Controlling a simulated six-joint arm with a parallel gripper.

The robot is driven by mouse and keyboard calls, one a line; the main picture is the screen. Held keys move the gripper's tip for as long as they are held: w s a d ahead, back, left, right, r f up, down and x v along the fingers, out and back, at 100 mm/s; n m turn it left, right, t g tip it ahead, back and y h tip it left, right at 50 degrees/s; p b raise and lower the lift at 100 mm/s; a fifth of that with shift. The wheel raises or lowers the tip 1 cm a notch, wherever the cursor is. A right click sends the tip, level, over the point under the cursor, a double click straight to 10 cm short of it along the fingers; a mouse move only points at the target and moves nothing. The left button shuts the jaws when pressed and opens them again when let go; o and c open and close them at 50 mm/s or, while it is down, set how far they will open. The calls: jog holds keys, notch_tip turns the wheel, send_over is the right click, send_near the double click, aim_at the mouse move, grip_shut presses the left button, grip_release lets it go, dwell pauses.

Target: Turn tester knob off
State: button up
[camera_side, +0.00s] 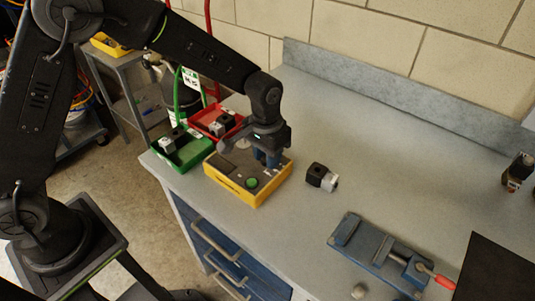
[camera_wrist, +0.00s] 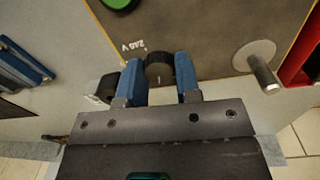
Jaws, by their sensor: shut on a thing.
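The tester is a yellow box (camera_side: 233,188) with a dark top panel, standing on the workbench. Its panel (camera_wrist: 205,22) fills the upper part of the wrist view, with a voltage marking beside the knob. The black tester knob (camera_wrist: 160,67) has a small light mark and sits between the blue fingers of my gripper (camera_wrist: 162,78). My gripper (camera_side: 267,160) points down over the far side of the tester, shut on the knob. In the side view the fingers hide the knob. A green button (camera_side: 252,183) is on the panel's near side; it also shows in the wrist view (camera_wrist: 118,3).
A green bin (camera_side: 183,163) and a red bin (camera_side: 234,131) hold parts left of the tester. A black and silver part (camera_side: 321,177) lies close on its right. A blue vise (camera_side: 372,249) is farther right. A metal post (camera_wrist: 258,65) stands on the panel.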

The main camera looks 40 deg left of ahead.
jog(key=shift+n, duration=1.6)
jog(key=o, duration=0.9)
jog(key=r, duration=1.4)
jog(key=shift+s+a, duration=0.1)
jog(key=shift+a, duration=0.15)
